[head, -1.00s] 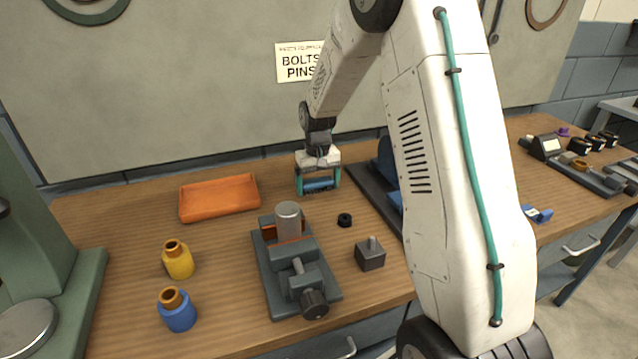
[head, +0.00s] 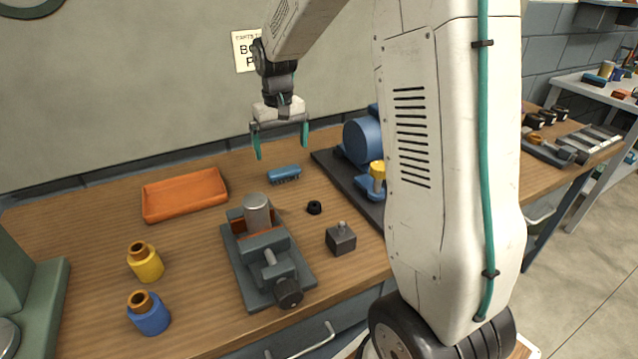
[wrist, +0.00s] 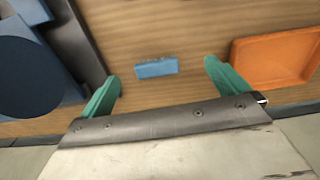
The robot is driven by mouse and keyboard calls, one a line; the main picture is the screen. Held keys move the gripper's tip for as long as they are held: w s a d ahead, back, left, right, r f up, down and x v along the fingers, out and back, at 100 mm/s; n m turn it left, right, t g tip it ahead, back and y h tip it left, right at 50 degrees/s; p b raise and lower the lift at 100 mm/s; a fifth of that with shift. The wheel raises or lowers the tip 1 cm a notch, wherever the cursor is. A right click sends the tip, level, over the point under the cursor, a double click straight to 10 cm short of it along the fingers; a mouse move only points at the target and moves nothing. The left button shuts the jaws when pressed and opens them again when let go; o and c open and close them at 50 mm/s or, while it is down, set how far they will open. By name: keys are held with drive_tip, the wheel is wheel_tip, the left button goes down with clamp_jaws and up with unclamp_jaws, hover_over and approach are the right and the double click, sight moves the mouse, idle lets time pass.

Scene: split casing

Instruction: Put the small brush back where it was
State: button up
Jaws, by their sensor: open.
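The small brush (head: 284,174) is blue with a dark bristle edge. It lies on the wooden bench between the orange tray and the dark base of the blue machine. It also shows in the wrist view (wrist: 157,67), below and between the fingers. My gripper (head: 281,150) is open and empty above the bench, its two green fingers wide apart. In the wrist view the gripper (wrist: 160,85) shows both fingertips clear of the brush.
An orange tray (head: 185,196) lies left of the brush. A grey vise (head: 265,258) holding a metal cylinder, a black ring (head: 314,208) and a grey block (head: 340,239) stand in front. The blue machine (head: 362,140) is at right. Yellow (head: 145,262) and blue (head: 149,313) bottles stand front left.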

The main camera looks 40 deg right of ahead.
drive_tip(key=s+a+r+n, duration=0.1)
drive_tip(key=s+a+r, duration=0.2)
drive_tip(key=s+r, duration=0.3)
drive_tip(key=s+a+r, duration=0.3)
drive_tip(key=s+a, duration=0.1)
drive_tip(key=s, duration=0.5)
drive_tip(key=s+a, duration=0.1)
drive_tip(key=s, duration=0.7)
drive_tip(key=s+a+n+t, duration=0.1)
drive_tip(key=s+a, duration=0.1)
drive_tip(key=s, duration=0.7)
drive_tip(key=shift+s+a+f, duration=0.2)
drive_tip(key=shift+s+a, duration=0.05)
drive_tip(key=shift+s, duration=0.05)
